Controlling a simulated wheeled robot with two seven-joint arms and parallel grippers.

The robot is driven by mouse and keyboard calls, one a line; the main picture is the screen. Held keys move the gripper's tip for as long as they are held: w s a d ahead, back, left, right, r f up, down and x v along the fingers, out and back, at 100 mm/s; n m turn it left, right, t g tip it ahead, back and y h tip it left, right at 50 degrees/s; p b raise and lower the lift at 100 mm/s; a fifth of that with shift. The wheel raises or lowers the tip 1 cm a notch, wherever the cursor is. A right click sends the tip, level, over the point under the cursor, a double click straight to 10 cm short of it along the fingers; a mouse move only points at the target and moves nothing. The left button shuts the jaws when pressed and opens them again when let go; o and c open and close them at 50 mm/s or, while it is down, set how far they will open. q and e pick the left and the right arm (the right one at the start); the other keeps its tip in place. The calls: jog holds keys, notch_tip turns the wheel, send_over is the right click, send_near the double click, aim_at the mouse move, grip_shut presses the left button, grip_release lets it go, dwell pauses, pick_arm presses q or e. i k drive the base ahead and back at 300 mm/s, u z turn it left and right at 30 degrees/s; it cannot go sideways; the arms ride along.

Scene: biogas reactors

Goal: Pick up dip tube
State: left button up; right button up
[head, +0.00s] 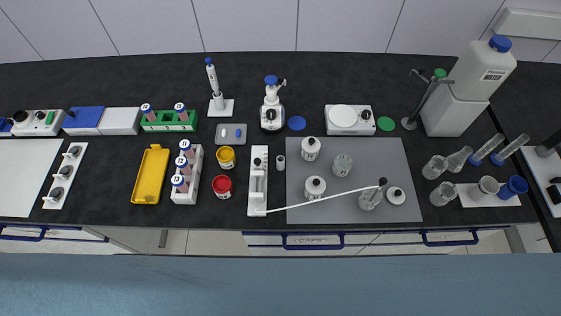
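A thin dark-tipped piece (381,184), which looks like the dip tube, stands tilted in a clear glass bottle (367,201) on the grey mat (335,217). A white hose (330,198) runs left from its top to a white narrow device (257,190). How far it reaches into the bottle is too small to tell. A white round lid-like piece with a dark centre (396,195) lies right of the bottle. Neither of my grippers is in the head view.
A hotplate (349,119) is behind the mat, and a large white canister (471,86) is at back right. The mat's front right is clear.

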aim_at(382, 181)
jog(key=z, duration=1.15)
